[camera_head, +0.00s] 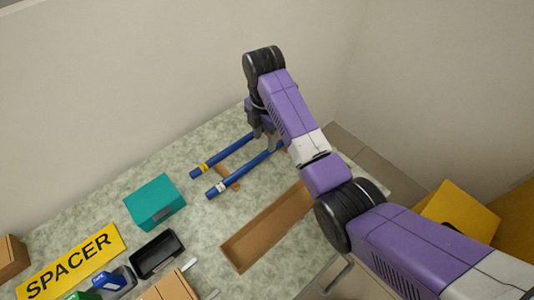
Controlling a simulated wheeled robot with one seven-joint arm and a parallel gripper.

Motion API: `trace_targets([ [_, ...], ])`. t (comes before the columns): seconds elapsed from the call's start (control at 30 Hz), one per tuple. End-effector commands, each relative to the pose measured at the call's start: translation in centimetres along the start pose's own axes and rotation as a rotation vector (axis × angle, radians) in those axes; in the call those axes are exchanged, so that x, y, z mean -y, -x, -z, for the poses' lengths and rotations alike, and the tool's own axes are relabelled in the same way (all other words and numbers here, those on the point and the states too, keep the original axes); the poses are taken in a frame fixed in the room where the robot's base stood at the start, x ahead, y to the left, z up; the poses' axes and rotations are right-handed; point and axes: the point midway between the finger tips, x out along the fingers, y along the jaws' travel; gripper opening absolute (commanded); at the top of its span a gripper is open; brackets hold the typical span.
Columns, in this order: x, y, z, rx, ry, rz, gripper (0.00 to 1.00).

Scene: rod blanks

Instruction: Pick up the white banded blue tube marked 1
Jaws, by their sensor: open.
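Two blue tubes lie side by side on a speckled green-grey table. The white-banded blue tube (239,174) is the nearer one, with its white band close to its lower left end. Any number on the band is too small to read. The other blue tube (226,154) has a yellow band and lies behind it. My gripper (264,141) points down over the far right parts of the tubes, its fingers apart. Its fingers and my arm hide parts of the tubes there. I cannot tell whether the fingers touch either tube.
A brown rest (234,185) lies under the tubes. A long open brown tray (265,228) is in front. Left are a teal box (155,202), a black bin (157,254) and a yellow SPACER sign (72,262). The wall stands close behind the table.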

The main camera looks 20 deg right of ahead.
Motion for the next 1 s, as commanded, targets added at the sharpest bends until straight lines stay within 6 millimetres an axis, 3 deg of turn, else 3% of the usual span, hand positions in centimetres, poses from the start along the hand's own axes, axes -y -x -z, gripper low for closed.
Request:
trace_targets([
  [0.6,-0.2,-7.1,0.0,0.0,0.001,-0.001,0.48],
  [0.9,-0.3,-7.6,-0.1,0.001,0.001,-0.004,0.48],
  [1.0,-0.3,-7.6,-0.1,0.001,0.001,-0.004,0.3],
])
